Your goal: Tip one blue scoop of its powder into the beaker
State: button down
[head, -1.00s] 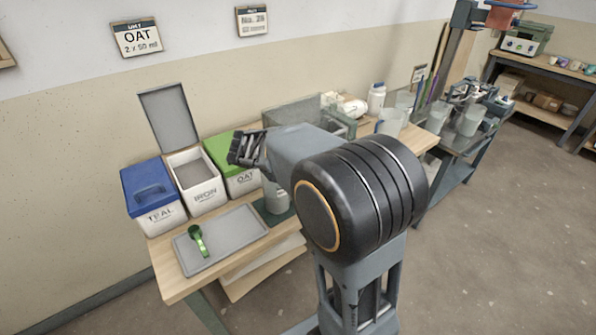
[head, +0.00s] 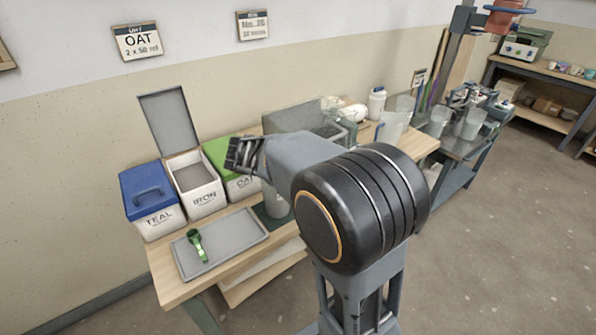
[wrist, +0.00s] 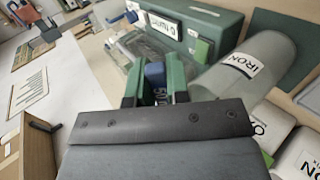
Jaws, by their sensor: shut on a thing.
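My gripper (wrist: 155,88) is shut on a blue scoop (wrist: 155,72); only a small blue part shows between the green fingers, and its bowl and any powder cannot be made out. In the head view my gripper (head: 242,155) is above the bins, near the green-lidded one, and the scoop is hidden. The beaker (head: 275,205) stands on a dark mat on the bench, partly behind my arm. In the wrist view the beaker (wrist: 265,50) is clear, labelled IRON, and right of the fingers, which appear apart from it.
The IRON bin (head: 206,200) is open with grey powder inside. The TEAL bin (head: 153,218) and OAT bin (head: 238,190) are closed. A green scoop (head: 197,245) lies on the grey tray (head: 238,228).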

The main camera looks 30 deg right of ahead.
jog(key=shift+a+r+h+b, duration=0.1)
jog(key=shift+a+h+b, duration=0.1)
jog(key=shift+h+b, duration=1.3)
jog(key=shift+r+b, duration=0.2)
jog(key=shift+b, duration=0.45)
jog(key=shift+r+y+p, duration=0.5)
jog(key=shift+p, duration=0.55)
notch_tip(320, 180, up, 2)
jog(key=y+p, duration=0.5)
jog(key=p, duration=0.4)
jog(key=shift+y, duration=0.3)
notch_tip(320, 180, up, 2)
jog(key=g+y+p, duration=0.1)
jog(key=y+p, duration=0.4)
jog(key=p, duration=0.5)
jog(key=shift+y+p, duration=0.95)
jog(key=shift+y, duration=0.05)
